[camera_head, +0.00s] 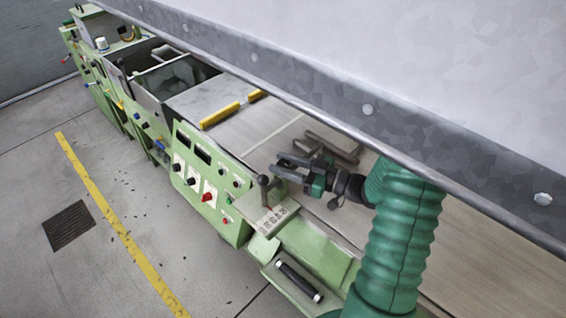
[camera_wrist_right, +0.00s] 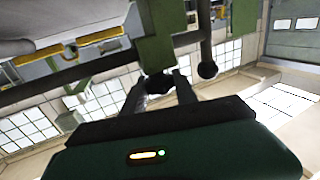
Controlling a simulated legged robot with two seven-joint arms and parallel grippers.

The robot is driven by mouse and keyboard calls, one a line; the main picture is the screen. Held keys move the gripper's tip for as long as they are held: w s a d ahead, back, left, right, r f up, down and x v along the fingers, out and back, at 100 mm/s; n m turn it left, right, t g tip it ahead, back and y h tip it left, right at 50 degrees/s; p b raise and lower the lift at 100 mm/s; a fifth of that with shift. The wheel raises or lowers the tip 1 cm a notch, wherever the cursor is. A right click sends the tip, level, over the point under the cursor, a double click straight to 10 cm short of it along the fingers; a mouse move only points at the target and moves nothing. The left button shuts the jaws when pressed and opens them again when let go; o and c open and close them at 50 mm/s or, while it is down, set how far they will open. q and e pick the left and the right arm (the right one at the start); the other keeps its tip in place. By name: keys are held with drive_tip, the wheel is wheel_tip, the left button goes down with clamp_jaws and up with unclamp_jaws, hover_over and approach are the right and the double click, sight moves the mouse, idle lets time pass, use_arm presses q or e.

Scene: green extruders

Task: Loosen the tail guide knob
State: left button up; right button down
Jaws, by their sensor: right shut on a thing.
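My right gripper (camera_head: 278,164) reaches in from the right over the green machine, its fingers pointing left. In the right wrist view its two fingers (camera_wrist_right: 160,90) close around a dark round knob (camera_wrist_right: 157,83), which sits below a green block (camera_wrist_right: 157,30). In the head view the knob is hard to pick out between the fingers. I cannot tell how far it is turned. Dark bar-like guide parts (camera_head: 332,148) lie just behind the gripper. My left gripper is not in view.
A dark ball-topped lever (camera_head: 263,181) stands just left of the fingers, on a plate with symbols. A green control panel (camera_head: 207,170) with knobs and a red button is at its left. A large metal hood edge (camera_head: 368,110) crosses above. Yellow bars (camera_head: 220,115) lie farther back.

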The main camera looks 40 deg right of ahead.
drive_tip(key=shift+d, duration=0.1)
drive_tip(key=c, duration=1)
unclamp_jaws()
drive_tip(key=shift+o, duration=0.2)
drive_tip(key=b+v, duration=0.1)
drive_tip(key=v, duration=1.6)
drive_tip(key=shift+f, duration=0.2)
